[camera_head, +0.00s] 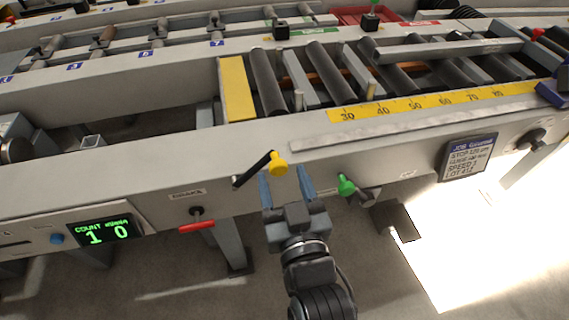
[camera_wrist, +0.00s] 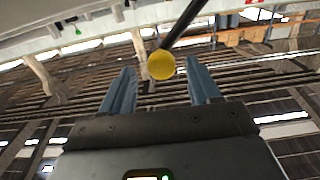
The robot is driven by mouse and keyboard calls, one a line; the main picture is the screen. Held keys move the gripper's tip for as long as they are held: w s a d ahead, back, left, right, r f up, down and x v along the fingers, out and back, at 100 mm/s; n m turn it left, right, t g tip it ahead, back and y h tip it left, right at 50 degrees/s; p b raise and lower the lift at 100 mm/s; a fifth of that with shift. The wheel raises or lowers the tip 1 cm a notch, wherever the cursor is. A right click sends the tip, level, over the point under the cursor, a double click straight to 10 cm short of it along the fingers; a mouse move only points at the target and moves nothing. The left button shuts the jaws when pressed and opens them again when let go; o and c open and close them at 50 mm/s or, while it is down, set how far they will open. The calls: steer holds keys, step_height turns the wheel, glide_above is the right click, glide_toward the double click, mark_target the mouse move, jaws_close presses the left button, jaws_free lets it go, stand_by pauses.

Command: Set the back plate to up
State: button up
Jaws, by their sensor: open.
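A lever with a yellow knob (camera_head: 278,165) sticks out of the front rail; its black rod (camera_head: 252,170) slants down to the left. In the wrist view the yellow knob (camera_wrist: 161,66) shows between the two fingers. My gripper (camera_head: 284,175) is open, its blue-grey fingers pointing at the knob from below; I cannot tell whether they touch it. The gripper also shows in the wrist view (camera_wrist: 158,72). A yellow plate (camera_head: 237,88) crosses the left end of the rollers; I cannot tell whether it is the back plate, or its setting.
A red-handled lever (camera_head: 197,226) under a brake label is left of my gripper; a green-knobbed lever (camera_head: 346,186) is close on its right. A count display (camera_head: 104,232), a job sign (camera_head: 468,157) and a black knob (camera_head: 530,139) sit along the rail (camera_head: 400,150).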

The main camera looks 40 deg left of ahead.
mark_target(280, 172)
steer(key=shift+x, duration=1.8)
steer(key=shift+c, duration=0.3)
jaws_close()
